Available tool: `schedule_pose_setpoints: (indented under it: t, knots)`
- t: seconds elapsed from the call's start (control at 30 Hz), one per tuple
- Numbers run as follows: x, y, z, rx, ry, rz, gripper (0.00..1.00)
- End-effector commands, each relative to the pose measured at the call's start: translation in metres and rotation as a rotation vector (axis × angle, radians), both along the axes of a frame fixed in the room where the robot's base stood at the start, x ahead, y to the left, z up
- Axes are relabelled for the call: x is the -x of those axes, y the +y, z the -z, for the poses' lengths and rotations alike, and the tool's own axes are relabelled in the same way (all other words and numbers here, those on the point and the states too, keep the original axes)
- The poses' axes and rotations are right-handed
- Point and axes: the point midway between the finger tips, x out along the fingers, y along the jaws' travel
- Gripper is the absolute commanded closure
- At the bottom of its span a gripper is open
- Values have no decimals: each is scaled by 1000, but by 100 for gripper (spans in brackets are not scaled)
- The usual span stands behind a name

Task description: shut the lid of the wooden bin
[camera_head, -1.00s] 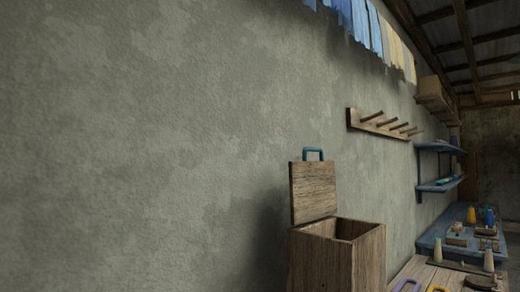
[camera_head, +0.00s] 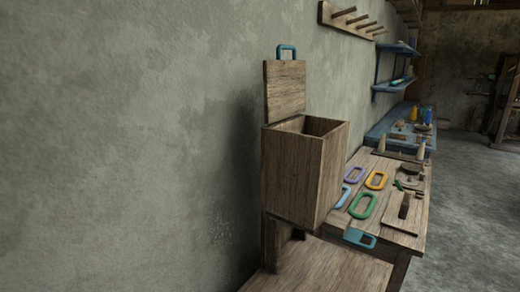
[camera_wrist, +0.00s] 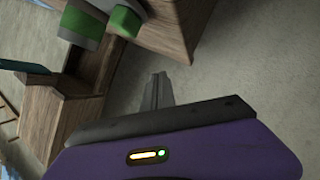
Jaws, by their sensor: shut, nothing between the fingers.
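The wooden bin (camera_head: 290,175) stands against the wall in the middle of the head view. Its lid (camera_head: 286,90) is open and stands upright at the bin's back edge, with a teal handle (camera_head: 287,50) on top. The bin's opening faces up and its dark inside shows. My gripper (camera_wrist: 158,80) shows only in the wrist view, with its fingers together and nothing between them. It points at plain grey surface, apart from the wooden pieces there.
A wooden table (camera_head: 410,238) right of the bin holds coloured loops, including a green one (camera_head: 363,205) and a yellow one (camera_head: 376,180). A blue bench (camera_head: 380,128) stands behind it. A peg rack (camera_head: 345,20) and blue shelves (camera_head: 385,85) hang on the wall. Floor at right is clear.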

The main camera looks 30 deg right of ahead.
Motion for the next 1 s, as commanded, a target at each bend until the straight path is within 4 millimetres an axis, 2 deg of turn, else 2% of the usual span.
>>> schedule_pose_setpoints:
  t: [0.03,0.17,0.27,0.47,0.6,0.77,0.97,1.0]
  knots:
    - [-25,-4,-10,40,-7,10,100]
    - [-79,-18,-26,151,-1,47,100]
    - [-120,-29,-45,231,2,84,100]
    - [-199,-50,-103,375,9,179,100]
    - [-248,-65,-156,461,14,260,100]
    - [-296,-79,-229,544,23,365,100]
    - [-338,-94,-336,622,37,508,100]
    - [-344,-97,-359,632,42,539,100]
